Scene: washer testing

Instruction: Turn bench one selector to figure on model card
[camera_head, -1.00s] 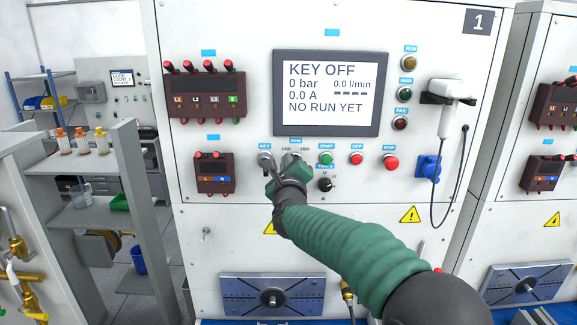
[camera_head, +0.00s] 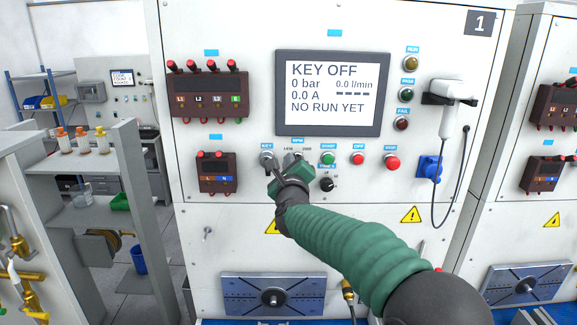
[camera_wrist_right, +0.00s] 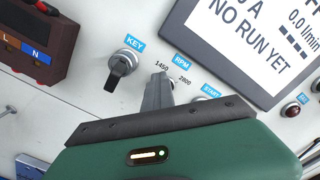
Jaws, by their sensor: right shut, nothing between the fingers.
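The bench one panel has an RPM selector with positions marked 1450 and 2800. In the right wrist view its RPM label (camera_wrist_right: 181,61) shows, but the knob is mostly hidden behind my fingers. My right gripper (camera_head: 291,166) is at the selector in the head view. Its fingers (camera_wrist_right: 158,92) are shut with nothing between them and overlap the selector; whether they touch it I cannot tell. The screen (camera_head: 331,92) reads KEY OFF, 0 bar, 0.0 A, NO RUN YET. I cannot make out a model card. My left gripper is not in view.
The key switch (camera_wrist_right: 120,68) is just left of the selector. To the right are the green start button (camera_head: 327,158) and red buttons (camera_head: 358,160). A black knob (camera_head: 327,184) is below. A scanner (camera_head: 450,105) with a cable hangs at the right.

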